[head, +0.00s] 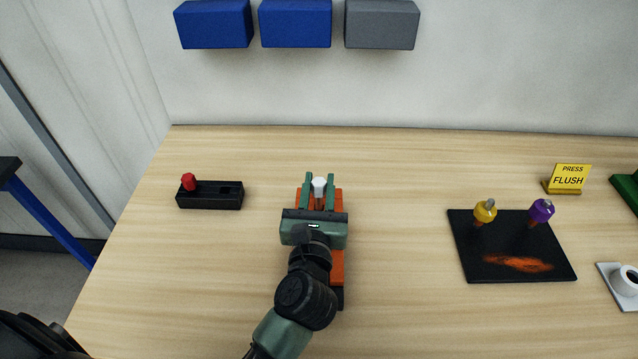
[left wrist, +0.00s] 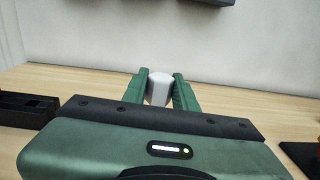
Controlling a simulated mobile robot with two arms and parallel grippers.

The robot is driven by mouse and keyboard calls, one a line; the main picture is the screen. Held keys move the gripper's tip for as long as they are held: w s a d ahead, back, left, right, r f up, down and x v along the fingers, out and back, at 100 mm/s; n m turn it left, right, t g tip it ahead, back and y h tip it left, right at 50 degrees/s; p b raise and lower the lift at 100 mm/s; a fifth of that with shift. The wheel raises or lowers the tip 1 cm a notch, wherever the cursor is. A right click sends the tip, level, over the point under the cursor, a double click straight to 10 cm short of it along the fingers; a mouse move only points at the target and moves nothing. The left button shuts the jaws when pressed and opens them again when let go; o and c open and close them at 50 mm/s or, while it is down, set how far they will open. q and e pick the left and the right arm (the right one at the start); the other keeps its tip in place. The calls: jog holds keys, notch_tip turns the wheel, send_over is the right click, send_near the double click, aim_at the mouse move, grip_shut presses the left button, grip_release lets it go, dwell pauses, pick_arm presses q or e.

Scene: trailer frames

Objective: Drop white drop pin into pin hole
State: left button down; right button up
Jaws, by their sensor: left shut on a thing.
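My left gripper (head: 319,186) is shut on the white drop pin (head: 319,182), its green fingers on either side of the pin's white head. The pin also shows between the fingers in the left wrist view (left wrist: 160,87). The gripper is over an orange trailer part (head: 337,266), which lies on the table beneath the hand and arm. The arm and hand cover much of this part. The pin hole is not visible, and I cannot tell whether the pin's lower end is in it. My right gripper is not in view.
A black holder (head: 211,201) with a red knob (head: 188,181) stands at the left. A black mat (head: 510,240) at the right bears yellow (head: 485,211) and purple (head: 541,209) pieces. A yellow sign (head: 568,177) stands behind it. The wooden table (head: 400,200) between is clear.

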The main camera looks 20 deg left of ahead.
pick_arm(q)
jog(key=shift+f+b, duration=0.85)
jog(key=shift+f, duration=0.25)
jog(key=c, duration=1)
grip_release()
jog(key=shift+c, duration=0.2)
jog(key=shift+f, duration=0.1)
jog(key=shift+s, duration=0.1)
jog(key=shift+s+d+f, duration=0.1)
jog(key=shift+s+f, duration=0.05)
jog(key=shift+s, duration=0.1)
jog(key=v, duration=0.2)
jog(key=b+v, duration=0.1)
jog(key=v, duration=0.1)
jog(key=b+v, duration=0.1)
jog(key=v, duration=0.2)
jog(key=shift+s+r, duration=0.1)
jog(key=shift+r, duration=0.2)
jog(key=shift+r, duration=0.15)
